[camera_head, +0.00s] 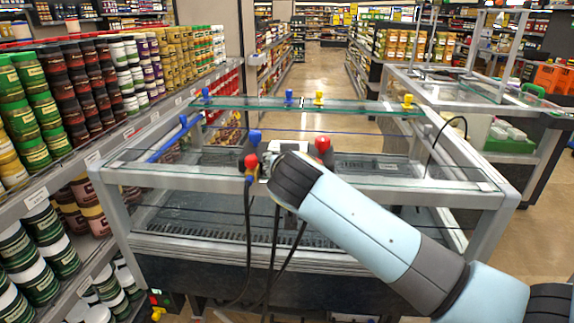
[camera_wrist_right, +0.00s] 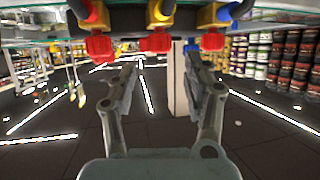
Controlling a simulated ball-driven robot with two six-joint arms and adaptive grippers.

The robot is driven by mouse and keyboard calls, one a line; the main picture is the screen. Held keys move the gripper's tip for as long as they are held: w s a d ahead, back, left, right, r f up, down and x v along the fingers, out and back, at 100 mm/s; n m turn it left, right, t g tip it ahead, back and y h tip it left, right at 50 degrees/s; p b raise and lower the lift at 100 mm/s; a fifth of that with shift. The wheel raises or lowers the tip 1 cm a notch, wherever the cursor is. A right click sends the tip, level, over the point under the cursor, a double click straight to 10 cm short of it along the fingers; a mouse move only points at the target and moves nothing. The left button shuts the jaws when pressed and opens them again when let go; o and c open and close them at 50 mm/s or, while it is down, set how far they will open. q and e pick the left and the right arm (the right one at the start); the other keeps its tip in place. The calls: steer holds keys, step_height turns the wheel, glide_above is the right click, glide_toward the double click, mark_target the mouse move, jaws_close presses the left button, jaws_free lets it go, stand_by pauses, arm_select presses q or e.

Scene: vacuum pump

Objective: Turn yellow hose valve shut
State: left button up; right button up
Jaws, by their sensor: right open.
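Yellow valves (camera_head: 320,98) (camera_head: 407,101) and blue valves (camera_head: 206,94) (camera_head: 288,97) stand on the rear glass shelf. In the right wrist view, my right gripper (camera_wrist_right: 160,62) is open and empty. Beyond its fingertips are three red knobs (camera_wrist_right: 99,45) (camera_wrist_right: 155,40) (camera_wrist_right: 212,40) with yellow fittings (camera_wrist_right: 207,14). My left gripper is not in view.
A grey metal frame (camera_head: 112,215) with glass shelves carries the valves. Black hoses (camera_head: 247,240) hang from the front rail. A shelf of stacked cans (camera_head: 90,85) stands close on the left. Another frame (camera_head: 470,90) stands at right. The aisle behind is clear.

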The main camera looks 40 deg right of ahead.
steer(key=v, duration=0.5)
stand_by(0.4)
steer(key=s+a+f+n+g+y+b, duration=0.15)
steer(key=s+f+b, duration=0.3)
steer(key=f, duration=1.05)
steer(key=s+a+f+n+g+y+b, duration=0.15)
steer(key=s+f+b, duration=0.3)
steer(key=f, duration=0.95)
steer(key=s+f+n+g+y+b, duration=0.1)
steer(key=s+f+g+b, duration=0.3)
steer(key=f, duration=1.1)
steer(key=s+a+f+n+g+y+b, duration=0.1)
steer(key=s+a+f+n+y+b, duration=0.1)
steer(key=s+f, duration=0.9)
steer(key=s+a+f+n+g+y+b, duration=0.1)
steer(key=s+a+f+n+b, duration=0.1)
steer(key=s+f, duration=0.9)
steer(key=s+a, duration=0.1)
steer(key=s, duration=0.7)
steer(key=shift+f+y, duration=0.4)
